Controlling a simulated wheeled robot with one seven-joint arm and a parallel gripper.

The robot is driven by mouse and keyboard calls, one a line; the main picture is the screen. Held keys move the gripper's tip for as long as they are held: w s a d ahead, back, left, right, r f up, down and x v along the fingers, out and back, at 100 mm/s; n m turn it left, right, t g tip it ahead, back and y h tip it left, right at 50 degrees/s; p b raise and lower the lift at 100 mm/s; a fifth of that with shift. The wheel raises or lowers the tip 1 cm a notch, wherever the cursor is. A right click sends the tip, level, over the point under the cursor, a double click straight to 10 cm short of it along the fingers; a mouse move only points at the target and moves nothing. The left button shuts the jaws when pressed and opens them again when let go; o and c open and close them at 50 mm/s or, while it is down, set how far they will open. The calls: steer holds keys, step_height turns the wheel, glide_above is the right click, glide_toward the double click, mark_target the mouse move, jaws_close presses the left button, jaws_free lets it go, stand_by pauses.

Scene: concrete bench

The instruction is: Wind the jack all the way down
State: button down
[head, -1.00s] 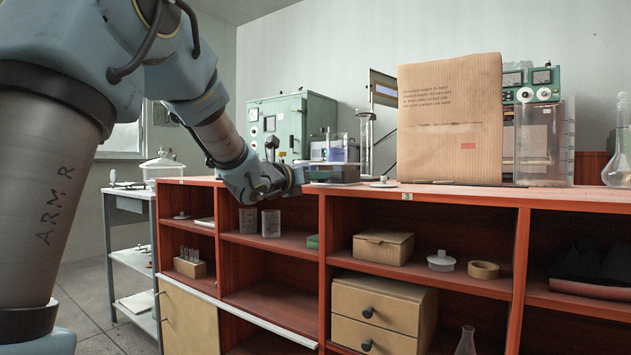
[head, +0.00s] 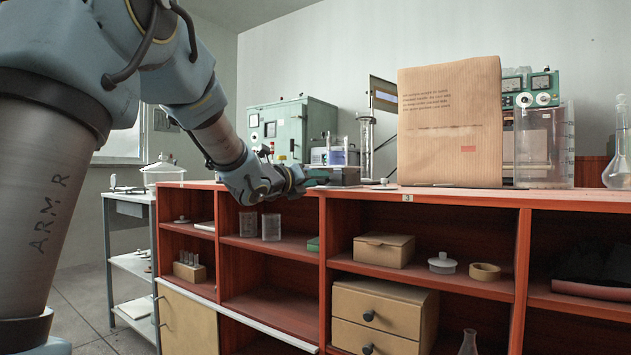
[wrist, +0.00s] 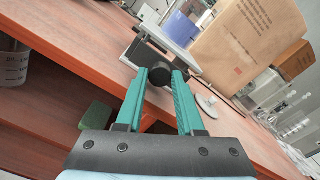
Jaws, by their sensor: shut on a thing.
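The lab jack (head: 345,174) stands on the red bench top (head: 470,193), near its front edge and left of the cardboard box. In the wrist view the jack (wrist: 172,42) shows as a grey plate above a dark body, with a black knob (wrist: 160,75) facing me. My gripper (wrist: 160,78) is shut on this knob, one green finger on each side. In the head view my gripper (head: 302,181) hides the knob and part of the jack. A glass vessel with blue liquid (head: 337,157) appears above the jack; its contact there is unclear.
A tall cardboard box (head: 449,125) stands right of the jack. A small white lid (head: 383,185) lies between them. A green cabinet (head: 285,133) and a glass column (head: 366,140) stand behind. Open shelves below hold beakers (head: 271,227) and boxes.

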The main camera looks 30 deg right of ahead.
steer(key=c, duration=0.5)
jaws_free()
